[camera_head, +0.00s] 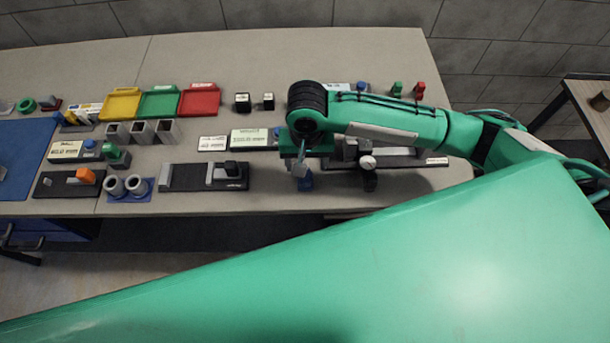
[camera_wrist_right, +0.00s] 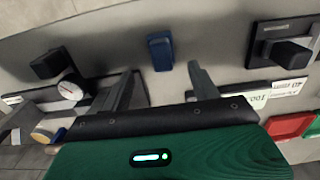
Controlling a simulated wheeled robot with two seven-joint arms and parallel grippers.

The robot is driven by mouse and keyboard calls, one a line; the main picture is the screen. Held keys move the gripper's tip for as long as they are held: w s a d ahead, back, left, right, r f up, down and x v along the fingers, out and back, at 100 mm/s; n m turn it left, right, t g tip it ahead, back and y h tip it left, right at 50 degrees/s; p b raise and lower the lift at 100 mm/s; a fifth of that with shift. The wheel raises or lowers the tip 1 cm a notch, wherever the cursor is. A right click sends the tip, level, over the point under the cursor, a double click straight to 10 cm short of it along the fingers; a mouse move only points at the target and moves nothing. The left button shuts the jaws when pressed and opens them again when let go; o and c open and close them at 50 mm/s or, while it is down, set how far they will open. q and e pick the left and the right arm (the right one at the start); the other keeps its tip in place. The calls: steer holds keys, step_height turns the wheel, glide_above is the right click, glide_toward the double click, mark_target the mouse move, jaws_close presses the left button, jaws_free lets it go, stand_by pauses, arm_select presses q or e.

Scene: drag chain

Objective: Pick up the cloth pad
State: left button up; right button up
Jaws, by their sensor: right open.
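A small blue block-like piece, which looks like the cloth pad (camera_wrist_right: 160,52), lies on the grey bench top near its front edge. In the head view the blue pad (camera_head: 304,182) shows just below my right gripper (camera_head: 299,167), which partly covers it. In the right wrist view my right gripper (camera_wrist_right: 161,72) is open and empty. Its two fingers point toward the pad, one to each side, and the pad appears beyond the fingertips, apart from them. My left gripper is not in view.
A dial gauge (camera_head: 367,162) on a stand is close to the right of the gripper. A black base with a grey slide (camera_head: 203,177) lies to the left. Yellow, green and red trays (camera_head: 199,100) stand farther back. Bare bench top surrounds the pad.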

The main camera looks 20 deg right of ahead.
steer(key=shift+f+p, duration=0.3)
steer(key=shift+f, duration=0.25)
step_height(320, 180, down, 4)
steer(key=shift+s+a+r+p, duration=0.15)
steer(key=shift+p, duration=0.35)
steer(key=shift+f, duration=0.35)
steer(key=shift+c, duration=0.4)
steer(key=c, duration=1)
